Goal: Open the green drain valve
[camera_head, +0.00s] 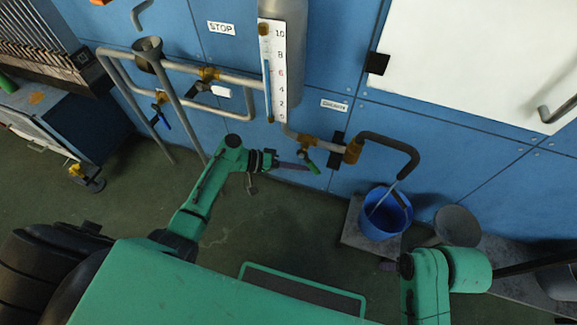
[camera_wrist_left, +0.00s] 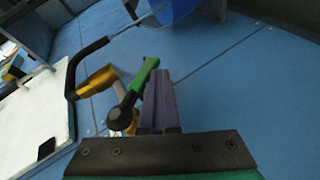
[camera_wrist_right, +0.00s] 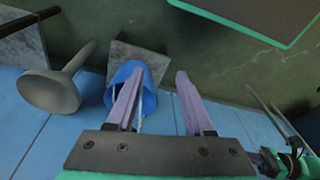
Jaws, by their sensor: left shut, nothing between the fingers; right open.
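The green drain valve handle (camera_head: 308,161) sits on a brass valve body (camera_head: 305,141) on the pipe below the tank. It points down and to the right in the head view. In the left wrist view the green handle (camera_wrist_left: 145,75) stands right beside the purple fingers. My left gripper (camera_head: 304,167) is shut and empty with its tips at the handle; I cannot tell if they touch it. My right gripper (camera_wrist_right: 160,74) is open and empty, with the blue bucket (camera_wrist_right: 143,82) beyond its fingers. The bucket (camera_head: 385,215) stands under the bent drain pipe (camera_head: 398,143).
A tank gauge (camera_head: 272,70) is above the valve. Another pipe run with a blue-handled valve (camera_head: 162,119) and a white-handled valve (camera_head: 220,91) is to the left, below a funnel (camera_head: 148,50). A grey cone-shaped stand (camera_head: 457,225) is right of the bucket.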

